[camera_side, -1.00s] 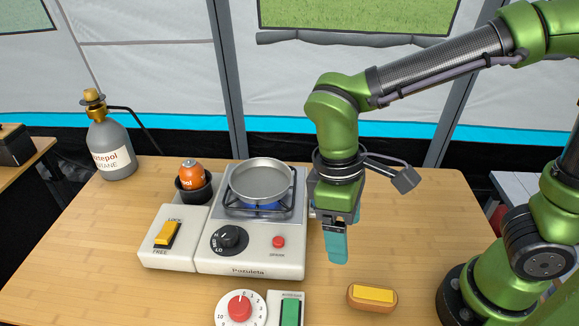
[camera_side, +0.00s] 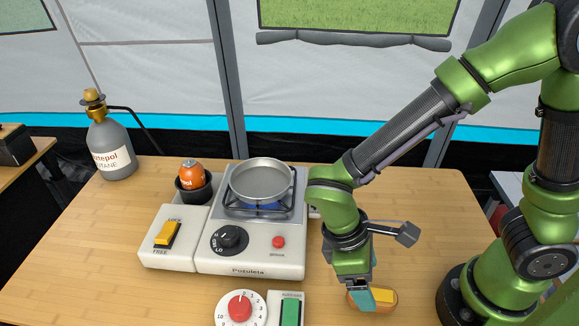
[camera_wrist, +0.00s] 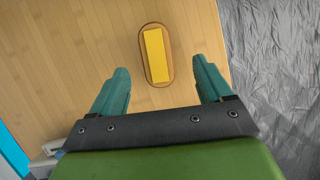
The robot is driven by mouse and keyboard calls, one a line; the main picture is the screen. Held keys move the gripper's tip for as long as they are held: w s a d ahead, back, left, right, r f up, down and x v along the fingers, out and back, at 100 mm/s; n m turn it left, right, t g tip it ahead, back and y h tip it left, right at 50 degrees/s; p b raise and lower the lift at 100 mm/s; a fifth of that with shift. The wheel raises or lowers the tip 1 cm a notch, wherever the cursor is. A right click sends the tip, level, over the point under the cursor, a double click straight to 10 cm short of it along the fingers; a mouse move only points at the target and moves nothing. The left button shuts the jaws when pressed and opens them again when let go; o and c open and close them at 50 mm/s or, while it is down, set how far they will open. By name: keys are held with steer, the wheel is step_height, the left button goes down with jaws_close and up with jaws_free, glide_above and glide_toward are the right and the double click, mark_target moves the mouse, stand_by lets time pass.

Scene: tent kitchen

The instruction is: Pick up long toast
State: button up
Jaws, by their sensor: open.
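The long toast is a brown oblong piece with rounded ends and a yellow bar on top. In the side view the toast (camera_side: 389,303) lies on the table near the front edge, partly hidden behind my gripper (camera_side: 362,303). In the wrist view the whole toast (camera_wrist: 146,64) shows lengthwise, ahead of the fingertips and roughly between their lines. My gripper also shows in the wrist view (camera_wrist: 163,78), with its two teal fingers wide apart and nothing between them. The height of the fingertips above the table is hard to tell.
A stove (camera_side: 255,262) with a pan (camera_side: 262,182) on its lit burner stands left of my gripper. A red-knobbed timer (camera_side: 240,308) and a green-switch box (camera_side: 291,312) sit at the front.

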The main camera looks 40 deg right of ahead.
mark_target(373, 291)
steer(key=shift+x, duration=2.7)
steer(key=shift+w+d, duration=0.15)
steer(key=shift+w, duration=0.05)
steer(key=c, duration=1.1)
steer(key=shift+c, duration=0.2)
